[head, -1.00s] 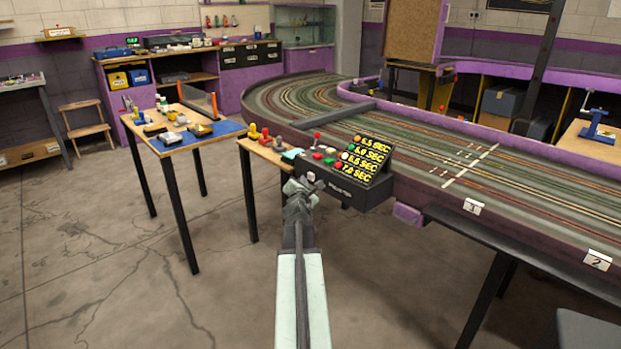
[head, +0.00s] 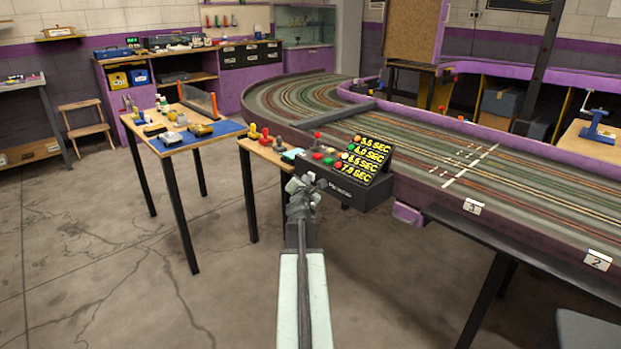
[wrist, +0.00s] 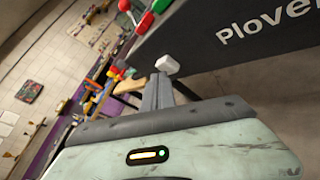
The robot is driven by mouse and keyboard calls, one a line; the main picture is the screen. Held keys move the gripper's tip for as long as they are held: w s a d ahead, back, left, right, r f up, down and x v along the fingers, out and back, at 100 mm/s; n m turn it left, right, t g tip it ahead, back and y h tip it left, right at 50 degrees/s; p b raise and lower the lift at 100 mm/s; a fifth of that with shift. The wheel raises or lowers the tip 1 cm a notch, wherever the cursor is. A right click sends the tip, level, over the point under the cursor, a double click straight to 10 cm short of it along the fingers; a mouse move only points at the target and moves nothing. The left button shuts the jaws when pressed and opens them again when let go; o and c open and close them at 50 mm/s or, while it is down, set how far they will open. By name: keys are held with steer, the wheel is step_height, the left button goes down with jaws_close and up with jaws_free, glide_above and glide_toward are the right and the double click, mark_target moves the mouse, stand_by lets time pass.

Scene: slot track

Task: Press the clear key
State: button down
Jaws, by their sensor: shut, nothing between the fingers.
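A black control box (head: 352,194) sits at the near edge of the track. It carries a red key (head: 318,156), a green key (head: 329,161) and a red-topped lever (head: 317,136). No key can be read as clear. My gripper (head: 309,179) is shut and empty, in front of the box's near left side. Its pale tip (wrist: 167,65) shows below the box's top in the wrist view; contact cannot be told.
A lit board (head: 366,160) with times and coloured lamps rises on the box's right. A small wooden table (head: 266,152) with coloured controllers adjoins it on the left. A workbench (head: 190,144) stands farther left. The floor (head: 115,270) at near left is clear.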

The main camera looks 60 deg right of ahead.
steer(key=shift+d, duration=0.25)
stand_by(0.4)
steer(key=shift+w+a, duration=0.25)
steer(key=shift+a, duration=0.65)
steer(key=shift+a, duration=0.15)
steer(key=a, duration=0.1)
steer(key=w+a, duration=0.1)
steer(key=a, duration=0.2)
steer(key=shift+w+a, duration=0.25)
stand_by(0.4)
